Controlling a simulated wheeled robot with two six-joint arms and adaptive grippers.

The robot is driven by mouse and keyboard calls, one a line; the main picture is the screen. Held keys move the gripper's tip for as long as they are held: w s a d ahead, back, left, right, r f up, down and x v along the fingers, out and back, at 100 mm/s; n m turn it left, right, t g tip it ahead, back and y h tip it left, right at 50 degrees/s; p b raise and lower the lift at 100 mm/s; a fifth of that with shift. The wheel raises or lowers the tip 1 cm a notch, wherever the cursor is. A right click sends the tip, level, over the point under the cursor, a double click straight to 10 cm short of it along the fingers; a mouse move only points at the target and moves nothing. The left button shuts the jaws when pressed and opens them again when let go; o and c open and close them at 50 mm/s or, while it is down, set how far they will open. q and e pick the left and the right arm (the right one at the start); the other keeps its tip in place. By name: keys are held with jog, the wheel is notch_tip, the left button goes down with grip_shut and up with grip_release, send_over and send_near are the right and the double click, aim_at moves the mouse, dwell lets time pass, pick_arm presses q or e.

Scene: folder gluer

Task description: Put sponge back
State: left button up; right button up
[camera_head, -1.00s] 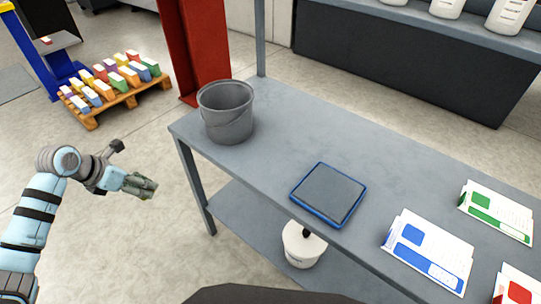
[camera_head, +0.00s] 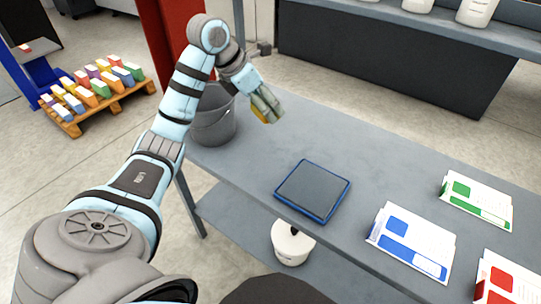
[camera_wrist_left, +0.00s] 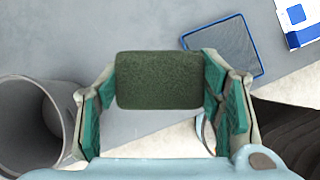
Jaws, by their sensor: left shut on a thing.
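My left gripper (camera_head: 268,104) is over the back left of the grey table, just right of the bucket. It is shut on a sponge (camera_wrist_left: 158,80), whose dark green face fills the gap between the fingers in the left wrist view. A yellow part of the sponge (camera_head: 260,117) shows at the fingertips in the head view. The blue-rimmed dark grey tray (camera_head: 313,190) lies flat and empty on the table, in front and to the right of the gripper; it also shows in the left wrist view (camera_wrist_left: 225,45). My right gripper is not in view.
A grey bucket (camera_head: 212,125) stands at the table's left end, partly behind my left arm. Blue (camera_head: 410,243), green (camera_head: 477,200) and red (camera_head: 508,280) printed cartons lie to the right. A white container (camera_head: 291,245) stands on the lower shelf. The tabletop behind the tray is clear.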

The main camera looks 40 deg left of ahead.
pick_arm(q)
jog(key=b, duration=0.3)
send_near(271, 164)
jog(key=x, duration=0.5)
jog(key=shift+w+d+f, duration=0.1)
jog(key=shift+w+d, duration=0.05)
jog(key=shift+w, duration=0.1)
jog(key=shift+f, duration=0.3)
jog(key=shift+w, duration=0.1)
jog(key=shift+f, duration=0.1)
jog(key=o, duration=1.1)
jog(key=shift+r, duration=0.3)
jog(key=v, duration=1.1)
jog(key=shift+s+r+p, duration=0.25)
jog(key=shift+r+p, duration=0.05)
jog(key=shift+p, duration=0.15)
